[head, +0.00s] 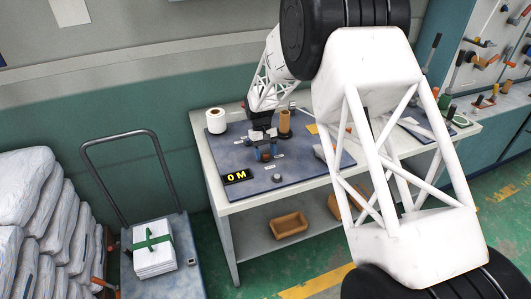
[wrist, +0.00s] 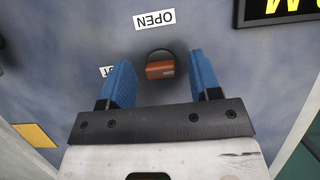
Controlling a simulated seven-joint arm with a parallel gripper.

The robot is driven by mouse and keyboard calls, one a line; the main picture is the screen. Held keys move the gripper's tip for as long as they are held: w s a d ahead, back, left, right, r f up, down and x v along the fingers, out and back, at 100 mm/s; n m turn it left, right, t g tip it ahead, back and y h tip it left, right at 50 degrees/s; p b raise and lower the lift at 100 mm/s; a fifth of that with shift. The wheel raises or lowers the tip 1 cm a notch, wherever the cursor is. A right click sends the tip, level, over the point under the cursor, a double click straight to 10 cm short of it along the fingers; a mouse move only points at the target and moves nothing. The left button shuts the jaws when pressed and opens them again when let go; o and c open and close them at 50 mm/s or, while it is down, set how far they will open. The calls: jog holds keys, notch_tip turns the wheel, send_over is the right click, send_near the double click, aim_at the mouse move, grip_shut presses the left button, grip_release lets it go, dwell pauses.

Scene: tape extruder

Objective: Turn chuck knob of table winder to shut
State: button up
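The chuck knob (wrist: 160,69) is a small orange-red block on a dark round base, set in the blue-grey panel. In the wrist view it lies between the blue fingertips of my gripper (wrist: 159,75), with a gap on each side. A second label (wrist: 106,71), probably SHUT, is partly hidden behind the left finger. In the head view my gripper (head: 265,154) points down over the winder panel (head: 305,165) on the table, its fingers apart around the knob.
A black display reading "0 M" (head: 236,177) and a grey round knob (head: 277,178) are near the panel's front. A white roll (head: 216,122) and a brown roll (head: 285,122) stand behind. A tan bin (head: 289,224) sits on the lower shelf. A cart (head: 155,270) stands left.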

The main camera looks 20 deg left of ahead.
jog(key=v, duration=0.7)
jog(key=shift+r, duration=0.35)
jog(key=shift+w+a, duration=0.1)
dwell(0.5)
jog(key=s+d+r+m+t+y, duration=0.15)
jog(key=s+d+r, duration=0.25)
jog(key=d+r, duration=0.5)
jog(key=s+d+r+m, duration=0.2)
jog(key=s+d+r, duration=0.3)
jog(key=d, duration=0.9)
jog(key=s+d+r+m+t+y, duration=0.1)
jog(key=s+d+r, duration=0.2)
jog(key=d+r, duration=0.65)
jog(key=s+d+m+t, duration=0.1)
jog(key=s+d+m, duration=0.1)
jog(key=s+d, duration=0.9)
jog(key=s+d+f+m+t, duration=0.1)
jog(key=s+d+m+t, duration=0.1)
jog(key=s+d, duration=0.8)
jog(key=s, duration=0.8)
jog(key=shift+d+f+m, duration=0.35)
jog(key=shift+d, duration=0.05)
